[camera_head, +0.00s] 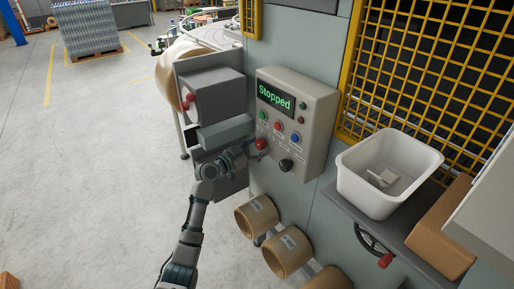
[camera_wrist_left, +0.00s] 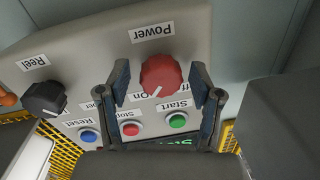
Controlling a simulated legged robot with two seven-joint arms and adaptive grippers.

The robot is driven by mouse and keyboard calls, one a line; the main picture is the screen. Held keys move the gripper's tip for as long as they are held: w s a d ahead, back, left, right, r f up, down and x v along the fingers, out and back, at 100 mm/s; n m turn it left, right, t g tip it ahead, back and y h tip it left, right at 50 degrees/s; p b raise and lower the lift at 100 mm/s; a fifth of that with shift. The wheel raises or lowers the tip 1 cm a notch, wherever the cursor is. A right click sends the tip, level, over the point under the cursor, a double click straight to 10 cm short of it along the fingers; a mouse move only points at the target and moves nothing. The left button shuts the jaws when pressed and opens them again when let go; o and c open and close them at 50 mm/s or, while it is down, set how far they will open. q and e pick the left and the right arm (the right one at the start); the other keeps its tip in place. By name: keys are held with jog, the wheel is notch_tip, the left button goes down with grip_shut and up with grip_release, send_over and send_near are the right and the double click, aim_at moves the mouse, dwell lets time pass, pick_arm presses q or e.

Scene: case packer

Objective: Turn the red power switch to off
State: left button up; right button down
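The red power switch (camera_head: 262,144) is a round knob at the lower left of the control panel (camera_head: 318,103), whose screen reads "Stopped". In the left wrist view the red knob (camera_wrist_left: 161,75) shows large below an upside-down "Power" label, and its white mark points toward the "On" label. The "Off" label is partly hidden by a finger. My left gripper (camera_head: 250,150) is at the knob. In the wrist view my left gripper (camera_wrist_left: 160,88) is open, with one finger on each side of the knob; contact is not clear. My right gripper is not in view.
Green (camera_wrist_left: 178,120), red (camera_wrist_left: 130,129) and blue (camera_wrist_left: 88,136) buttons and a black reel knob (camera_wrist_left: 44,98) sit close by. A grey box with a red knob (camera_head: 188,98) stands left of the panel. A white bin (camera_head: 375,195) stands right, brown rolls (camera_head: 288,252) below.

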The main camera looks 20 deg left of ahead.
pick_arm(q)
jog(key=c, duration=0.9)
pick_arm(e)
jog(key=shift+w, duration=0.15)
pick_arm(q)
jog(key=n+p, duration=0.3)
jog(key=n, duration=0.2)
jog(key=shift+r+n+g+p, duration=0.15)
jog(key=shift+n+g+p, duration=0.15)
jog(key=shift+n, duration=0.1)
jog(key=n+p, duration=0.2)
jog(key=n, duration=0.2)
jog(key=shift+s+p, duration=0.1)
jog(key=shift+p, duration=0.3)
jog(key=shift+r+n, duration=0.1)
jog(key=shift+n, duration=0.5)
jog(key=n+p, duration=0.3)
jog(key=n, duration=0.1)
jog(key=shift+g, duration=0.4)
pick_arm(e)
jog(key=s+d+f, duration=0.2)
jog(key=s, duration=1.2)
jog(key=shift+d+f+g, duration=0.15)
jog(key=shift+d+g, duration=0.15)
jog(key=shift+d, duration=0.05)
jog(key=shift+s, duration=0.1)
